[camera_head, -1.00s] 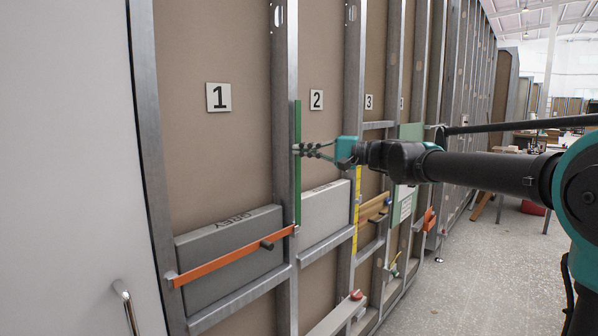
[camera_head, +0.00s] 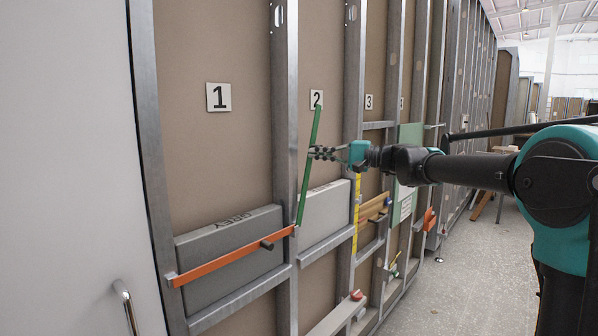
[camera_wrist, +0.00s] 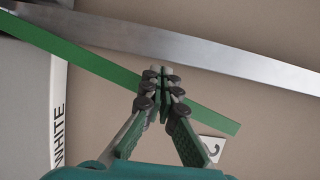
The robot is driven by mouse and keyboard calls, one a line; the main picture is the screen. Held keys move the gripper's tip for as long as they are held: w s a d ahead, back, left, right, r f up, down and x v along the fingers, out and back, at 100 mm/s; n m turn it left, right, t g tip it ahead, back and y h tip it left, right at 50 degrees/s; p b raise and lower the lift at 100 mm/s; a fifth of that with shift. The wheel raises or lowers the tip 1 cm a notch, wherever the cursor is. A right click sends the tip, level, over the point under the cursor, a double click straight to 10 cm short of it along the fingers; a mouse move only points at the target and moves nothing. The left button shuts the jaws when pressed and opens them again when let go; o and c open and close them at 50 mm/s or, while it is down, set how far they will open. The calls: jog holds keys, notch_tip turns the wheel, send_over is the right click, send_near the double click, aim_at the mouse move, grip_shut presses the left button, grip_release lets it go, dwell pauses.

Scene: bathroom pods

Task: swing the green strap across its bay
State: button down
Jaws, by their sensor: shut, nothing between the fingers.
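The green strap (camera_head: 309,160) stands tilted in bay 2, its lower end at the post beside the white box and its top leaning right over the number 2 sign. My gripper (camera_head: 312,152) is at the strap's middle, with its fingertips against or just beside it. In the wrist view the strap (camera_wrist: 95,62) runs diagonally behind the fingertips of my gripper (camera_wrist: 163,75). The fingers are closed together with nothing held between them. Whether the fingertips press on the strap is hard to tell.
A white box (camera_head: 325,212) sits on a ledge in bay 2. A grey box (camera_head: 225,242) sits in bay 1 behind an orange strap (camera_head: 235,256) laid across it. Metal posts (camera_head: 285,100) divide the bays.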

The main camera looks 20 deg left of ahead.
jog(key=w, duration=0.1)
jog(key=w+d, duration=0.1)
jog(key=w, duration=0.1)
jog(key=w+d+f, duration=0.1)
jog(key=shift+w+f, duration=0.1)
jog(key=shift+w, duration=0.05)
dwell(1.0)
jog(key=s+d, duration=0.3)
jog(key=d, duration=0.4)
jog(key=shift+d, duration=0.15)
jog(key=shift+f, duration=0.1)
dwell(0.5)
